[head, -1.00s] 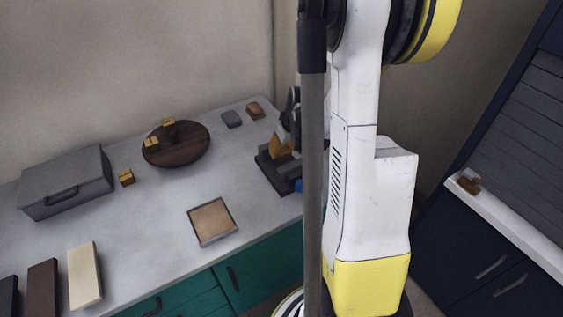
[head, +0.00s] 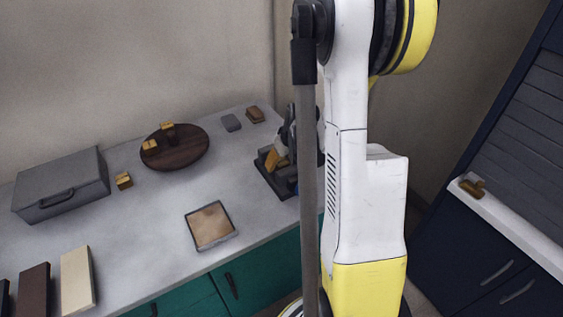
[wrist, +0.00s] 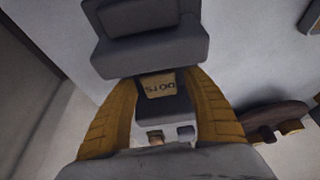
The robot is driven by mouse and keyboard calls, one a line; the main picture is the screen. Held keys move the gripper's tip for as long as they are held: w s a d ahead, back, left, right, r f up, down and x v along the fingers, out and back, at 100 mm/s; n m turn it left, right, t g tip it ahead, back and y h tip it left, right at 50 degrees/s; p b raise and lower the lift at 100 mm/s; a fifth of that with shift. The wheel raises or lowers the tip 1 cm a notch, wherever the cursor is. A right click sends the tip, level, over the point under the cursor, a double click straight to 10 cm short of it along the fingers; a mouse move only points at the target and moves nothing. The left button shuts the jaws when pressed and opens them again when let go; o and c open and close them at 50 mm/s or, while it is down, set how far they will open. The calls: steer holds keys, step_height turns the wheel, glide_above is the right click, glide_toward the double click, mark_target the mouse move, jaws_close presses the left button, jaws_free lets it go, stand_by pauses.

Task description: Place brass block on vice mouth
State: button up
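The grey vice stands at the counter's right end (head: 268,182), partly hidden behind my arm. In the wrist view its broad grey jaw (wrist: 150,50) lies just beyond my fingertips. A small brass-coloured face with dark lettering (wrist: 159,86) shows between the vice's grey parts; it appears to be the brass block, but its full shape is hidden. My gripper (wrist: 162,82) has its yellow fingers spread, one on each side of this face. I see no clear finger contact with the block. In the head view my gripper (head: 278,158) is over the vice.
A round wooden board (head: 185,152) bears small brass pieces, with another brass piece (head: 123,181) on the counter. Brass-coloured pieces (head: 473,187) sit on the right ledge.

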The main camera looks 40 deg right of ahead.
steer(key=p+v, duration=0.5)
steer(key=v, duration=0.7)
steer(key=shift+d+r, duration=0.1)
steer(key=shift+r, duration=0.05)
steer(key=s+a+r+n+t, duration=0.1)
steer(key=a+r, duration=0.3)
steer(key=a, duration=0.5)
steer(key=s+a+r+n+t, duration=0.1)
steer(key=s+a+r, duration=0.2)
steer(key=a, duration=0.7)
steer(key=s+a+r+y, duration=0.1)
steer(key=s+a+r, duration=0.2)
steer(key=a, duration=0.6)
step_height(320, 180, up, 3)
steer(key=shift+f+n+t, duration=0.25)
steer(key=shift+n+t, duration=0.15)
steer(key=shift+s, duration=0.1)
